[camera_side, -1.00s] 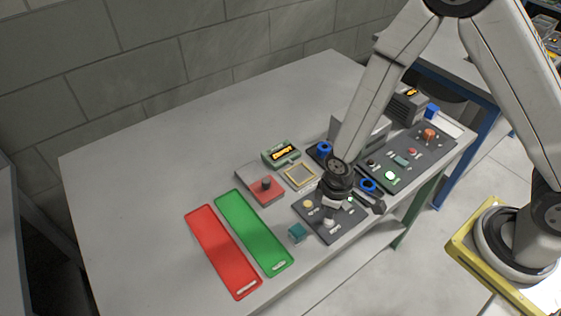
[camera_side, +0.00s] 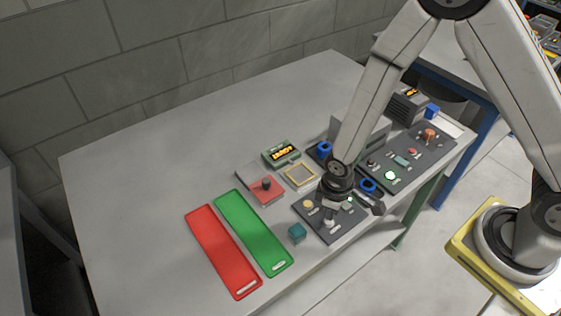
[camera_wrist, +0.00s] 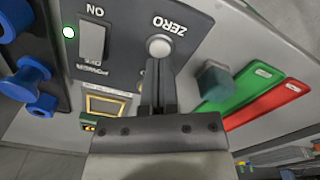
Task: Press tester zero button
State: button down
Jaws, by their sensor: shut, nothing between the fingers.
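The zero button (camera_wrist: 159,46) is a round pale grey cap on the dark tester panel (camera_wrist: 205,22), beside the word ZERO, which shows upside down in the wrist view. My gripper (camera_wrist: 159,63) is shut and empty. Its fingertips are at the near edge of the button in the wrist view; I cannot tell whether they touch it. In the side view my gripper (camera_side: 331,211) hangs over the tester panel (camera_side: 340,234) and hides part of it. A yellow button (camera_side: 307,204) shows on the panel's left part.
Green (camera_side: 250,229) and red (camera_side: 222,250) trays lie further left. A green display unit (camera_side: 281,153) and a red-topped box (camera_side: 266,186) are behind. Another control panel (camera_side: 408,163) is to the right. The table's left side is clear.

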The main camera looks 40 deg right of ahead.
jog(key=shift+f, duration=1.2)
jog(key=shift+r, duration=3.55)
jog(key=c, duration=1.3)
grip_release()
jog(key=o, duration=1.3)
